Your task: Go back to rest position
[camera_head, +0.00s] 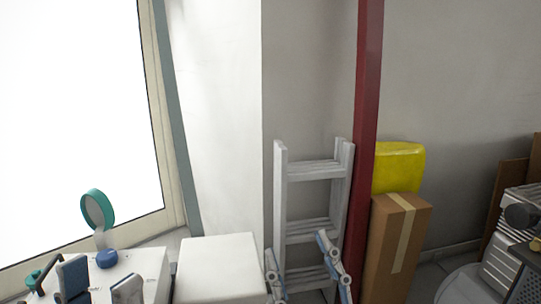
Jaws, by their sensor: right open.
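My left gripper (99,280) shows at the bottom left, in front of a white surface. Its two dark blue-grey fingers stand apart, and I see nothing held between them. My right gripper (299,258) is at the bottom middle, in front of a ladder. Its two grey fingers with blue parts are spread wide and empty. Both grippers are cut off by the lower edge, so their bodies are hidden.
A teal ring-shaped item (97,209) and a blue knob (107,259) stand behind my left gripper. A white box (220,268) is between the grippers. A grey ladder (281,190), red post (366,110), cardboard box (381,250) and yellow package (399,168) stand right.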

